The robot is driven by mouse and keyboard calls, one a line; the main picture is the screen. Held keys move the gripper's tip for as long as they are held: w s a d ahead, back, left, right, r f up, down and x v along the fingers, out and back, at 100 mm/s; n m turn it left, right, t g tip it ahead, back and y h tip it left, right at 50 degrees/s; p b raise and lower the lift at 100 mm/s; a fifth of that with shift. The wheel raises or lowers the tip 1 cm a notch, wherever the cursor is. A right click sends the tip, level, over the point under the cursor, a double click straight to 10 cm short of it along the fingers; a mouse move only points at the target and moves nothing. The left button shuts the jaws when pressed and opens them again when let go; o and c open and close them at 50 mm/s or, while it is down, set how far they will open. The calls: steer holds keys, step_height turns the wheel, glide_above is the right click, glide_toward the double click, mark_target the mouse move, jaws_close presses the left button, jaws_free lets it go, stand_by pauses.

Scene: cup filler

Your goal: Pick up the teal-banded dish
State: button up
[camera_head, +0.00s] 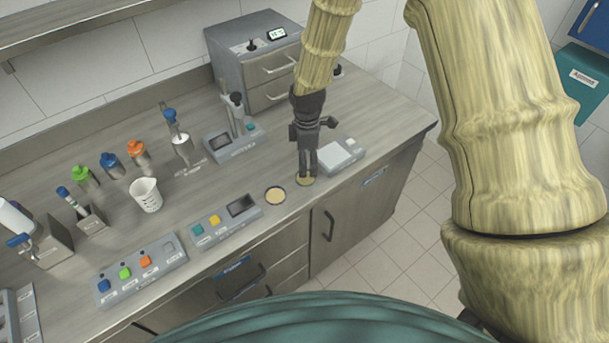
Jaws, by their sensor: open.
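Two small round dishes with tan contents lie near the front edge of the counter. One dish (275,196) has a dark rim and lies clear, left of my gripper. The other dish (305,182) is directly under my gripper (307,174), partly hidden by the fingers. I cannot make out a teal band on either one at this size. My gripper points down and is open, its fingertips at or just above the right dish. I cannot tell if they touch it.
A white-topped scale (341,155) stands close right of my gripper. A button panel (226,221) is left of the dishes. A stand device (235,140) and a drawer cabinet (258,62) are behind. A beaker (146,195) and several capped bottles stand left.

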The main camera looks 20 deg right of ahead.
steer(key=shift+f, duration=0.35)
steer(key=shift+s+f, duration=0.2)
steer(key=shift+f, duration=0.05)
steer(key=f+p, duration=0.2)
steer(key=shift+s+a+f+p, duration=0.1)
steer(key=shift+a+f+p, duration=0.2)
steer(key=shift+a+f, duration=0.05)
steer(key=shift+f+p, duration=0.35)
steer(key=shift+f, duration=0.85)
steer(key=c, duration=1)
